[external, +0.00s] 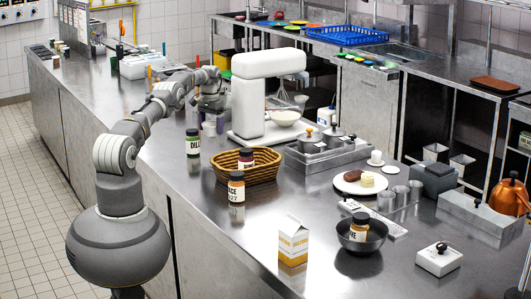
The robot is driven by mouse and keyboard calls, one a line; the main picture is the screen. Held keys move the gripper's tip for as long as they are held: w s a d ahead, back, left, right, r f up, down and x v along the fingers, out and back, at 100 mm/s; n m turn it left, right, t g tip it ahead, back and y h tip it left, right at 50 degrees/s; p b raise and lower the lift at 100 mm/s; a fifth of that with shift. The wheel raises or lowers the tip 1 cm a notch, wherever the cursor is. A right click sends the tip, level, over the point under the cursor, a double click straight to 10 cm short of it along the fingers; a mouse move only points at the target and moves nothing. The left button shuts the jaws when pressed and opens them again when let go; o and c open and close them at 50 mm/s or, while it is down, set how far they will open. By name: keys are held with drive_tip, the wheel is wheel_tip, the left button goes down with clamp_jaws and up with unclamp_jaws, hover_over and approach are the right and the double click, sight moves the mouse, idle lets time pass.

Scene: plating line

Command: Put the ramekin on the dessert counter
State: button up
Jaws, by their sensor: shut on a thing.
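My gripper (211,107) is at the far end of my outstretched arm, left of the white stand mixer and low over the long steel counter (120,90). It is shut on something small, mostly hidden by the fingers. I cannot tell from this view whether that is the ramekin. A small pale purple cup or jar (209,129) shows just below the fingers; whether they touch it is unclear. No ramekin can be made out clearly elsewhere. No surface is legibly marked as the dessert counter; a plate (347,185) with a brown and a pale cake stands at right.
The white mixer (268,95) stands right beside my gripper. A dill jar (193,143), wicker basket (262,168), spice jar (236,187), carton (293,243) and dark bowl (362,262) stand nearer. A blue rack (347,35) is on the back counter.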

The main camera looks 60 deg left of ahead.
sight(212, 153)
wheel_tip(212, 153, down, 8)
drive_tip(key=shift+r+b, duration=0.2)
drive_tip(key=shift+b, duration=0.75)
drive_tip(key=shift+f, duration=0.15)
drive_tip(key=o, duration=0.9)
wheel_tip(212, 153, up, 12)
drive_tip(key=p, duration=0.4)
drive_tip(key=shift+r, duration=0.2)
